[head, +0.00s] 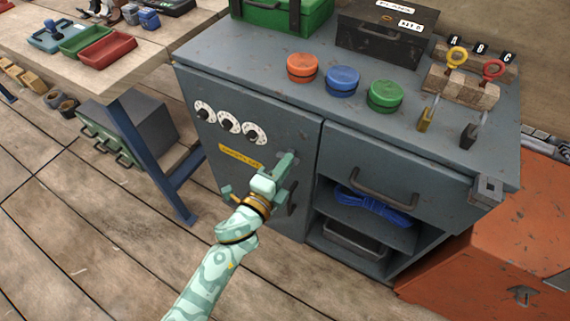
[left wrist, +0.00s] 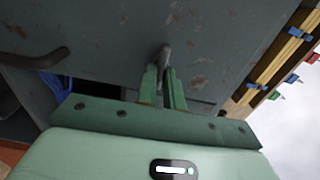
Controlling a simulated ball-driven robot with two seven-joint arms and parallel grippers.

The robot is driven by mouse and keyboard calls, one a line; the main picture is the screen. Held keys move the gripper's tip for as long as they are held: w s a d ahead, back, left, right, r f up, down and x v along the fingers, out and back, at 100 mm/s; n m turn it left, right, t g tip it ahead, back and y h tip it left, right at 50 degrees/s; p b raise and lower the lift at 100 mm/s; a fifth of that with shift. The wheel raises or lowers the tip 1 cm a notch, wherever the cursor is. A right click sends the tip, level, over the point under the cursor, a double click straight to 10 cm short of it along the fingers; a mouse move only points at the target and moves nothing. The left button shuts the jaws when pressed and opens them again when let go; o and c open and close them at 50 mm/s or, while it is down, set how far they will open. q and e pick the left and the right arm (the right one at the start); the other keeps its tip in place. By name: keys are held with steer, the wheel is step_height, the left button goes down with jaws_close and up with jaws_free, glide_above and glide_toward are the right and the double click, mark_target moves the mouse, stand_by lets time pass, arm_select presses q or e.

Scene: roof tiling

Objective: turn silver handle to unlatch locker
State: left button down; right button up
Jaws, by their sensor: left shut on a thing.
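The grey locker door (head: 285,115) fills the left part of the workbench cabinet and looks closed. It has dials and a yellow label. My left gripper (head: 283,170) is at the right side of this door, with its fingers against the handle area. In the left wrist view the fingers (left wrist: 163,78) are shut on the silver handle (left wrist: 165,55), whose end sticks out between the fingertips. A dark grey part of the handle (head: 292,200) shows just beside the gripper in the head view; the rest is hidden. My right gripper is not in view.
A drawer with a dark pull (head: 375,190) and an open shelf with blue rope (head: 373,205) lie right of the door. Orange, blue and green round lids (head: 385,96) stand on top. An orange cabinet (head: 500,240) stands at right. Floor (head: 120,240) before the door is clear.

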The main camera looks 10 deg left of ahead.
arm_select(q)
steer(key=shift+f, duration=0.1)
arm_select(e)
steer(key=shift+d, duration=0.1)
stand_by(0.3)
arm_select(q)
steer(key=c, duration=1.5)
jaws_free()
